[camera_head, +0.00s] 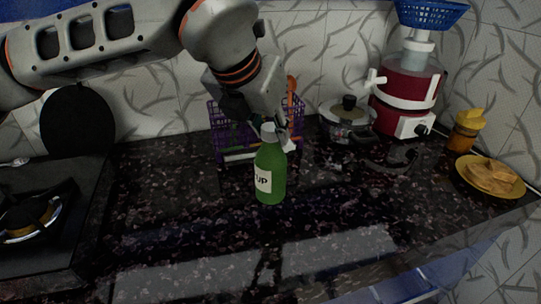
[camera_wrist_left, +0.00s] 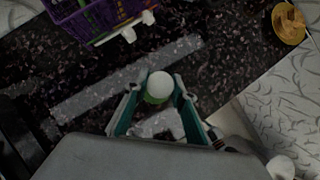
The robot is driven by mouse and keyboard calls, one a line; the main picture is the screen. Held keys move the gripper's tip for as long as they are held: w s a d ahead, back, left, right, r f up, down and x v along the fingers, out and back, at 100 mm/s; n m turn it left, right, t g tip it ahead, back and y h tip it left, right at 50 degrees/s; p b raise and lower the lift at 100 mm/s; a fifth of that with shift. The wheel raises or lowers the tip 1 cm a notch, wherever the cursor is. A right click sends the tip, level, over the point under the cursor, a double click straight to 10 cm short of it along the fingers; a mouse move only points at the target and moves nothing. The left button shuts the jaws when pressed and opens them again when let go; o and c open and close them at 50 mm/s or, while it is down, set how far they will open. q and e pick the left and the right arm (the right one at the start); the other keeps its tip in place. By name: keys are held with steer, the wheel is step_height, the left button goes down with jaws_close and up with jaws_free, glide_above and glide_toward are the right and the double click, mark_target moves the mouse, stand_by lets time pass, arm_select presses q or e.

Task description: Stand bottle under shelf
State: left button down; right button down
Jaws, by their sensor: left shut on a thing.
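A green bottle (camera_head: 270,176) with a white cap and a pale label stands upright in the middle of the head view. My left gripper (camera_head: 270,132) comes down from above and is shut on the bottle near its top. In the left wrist view the white cap (camera_wrist_left: 160,84) and a bit of green sit between the two fingers of the left gripper (camera_wrist_left: 157,92). I cannot tell whether the bottle's base touches the counter. No shelf can be clearly made out. My right gripper is not in view.
A purple wire rack (camera_head: 222,142) stands behind the bottle, against the wall. A pot (camera_head: 345,127), a red appliance (camera_head: 408,100), a jar (camera_head: 464,135) and a yellow plate (camera_head: 490,181) are to the right. A stove (camera_head: 80,225) is left. The dark counter (camera_head: 190,225) is clear in front.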

mark_target(267, 149)
arm_select(q)
steer(key=shift+f, duration=2.8)
steer(key=shift+f+b, duration=0.15)
steer(key=shift+b, duration=0.15)
steer(key=c, duration=1.7)
jaws_free()
